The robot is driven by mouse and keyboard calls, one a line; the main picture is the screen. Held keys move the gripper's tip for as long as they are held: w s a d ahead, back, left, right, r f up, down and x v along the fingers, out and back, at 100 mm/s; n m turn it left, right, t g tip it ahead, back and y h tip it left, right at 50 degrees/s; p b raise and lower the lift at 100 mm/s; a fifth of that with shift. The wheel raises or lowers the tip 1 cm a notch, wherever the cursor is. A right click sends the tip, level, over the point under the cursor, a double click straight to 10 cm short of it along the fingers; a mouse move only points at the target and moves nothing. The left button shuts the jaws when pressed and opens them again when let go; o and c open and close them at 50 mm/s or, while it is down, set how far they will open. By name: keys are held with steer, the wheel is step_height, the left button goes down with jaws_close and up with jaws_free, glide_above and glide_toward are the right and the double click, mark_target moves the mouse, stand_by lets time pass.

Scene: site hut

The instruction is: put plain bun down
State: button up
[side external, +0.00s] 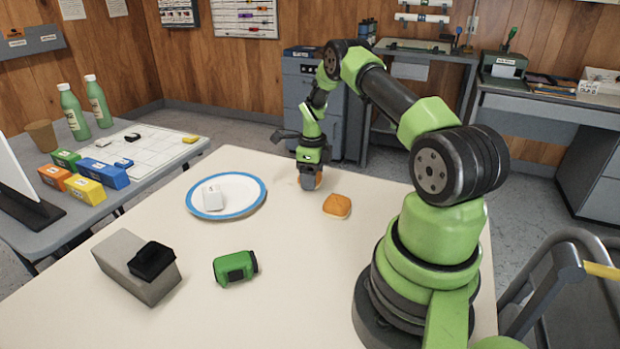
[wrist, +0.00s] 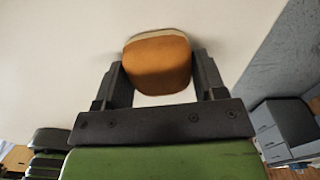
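My gripper (side external: 314,184) points down low over the far part of the cream table. It is shut on a smooth orange-brown bun with a pale base. In the wrist view the bun (wrist: 157,62) sits between the two dark fingers (wrist: 160,82), with a finger against each side. In the side view the bun (side external: 319,177) is mostly hidden by the fingers; I cannot tell if it touches the table. A second orange-brown bun (side external: 337,206) lies on the table to the right and nearer the camera. Its top markings are too small to tell.
A white plate with a blue rim (side external: 247,207) holding a small white block (side external: 213,197) is left of my gripper. A grey block (side external: 130,262) with a black piece (side external: 152,260) and a green device (side external: 235,267) stand nearer. Clear table lies between.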

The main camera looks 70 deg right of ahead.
steer(key=c, duration=0.5)
